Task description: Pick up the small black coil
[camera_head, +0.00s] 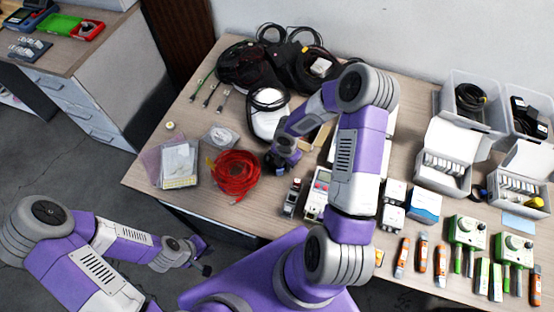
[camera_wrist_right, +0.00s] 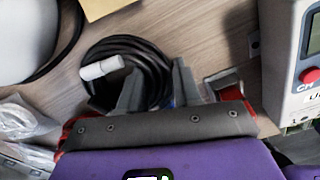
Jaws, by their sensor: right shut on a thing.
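The small black coil (camera_wrist_right: 157,72) shows in the right wrist view, a looped black cable with a white plug or tag on it. My right gripper (camera_wrist_right: 158,85) is shut on the coil, with its fingers over the near side of the loops. In the head view my right gripper (camera_head: 272,162) is low at the table, right of the red cable coil, and mostly hides the black coil. My left gripper (camera_head: 206,266) is off the table at the lower left, far from the coil; its finger opening is too small to make out.
A red cable coil (camera_head: 236,170) and a clear bag (camera_head: 220,137) lie left of my right gripper. A white device with a black cable (camera_head: 267,122) stands behind it. A grey-white meter (camera_head: 318,193) is close on the right. Black cables and bins line the back.

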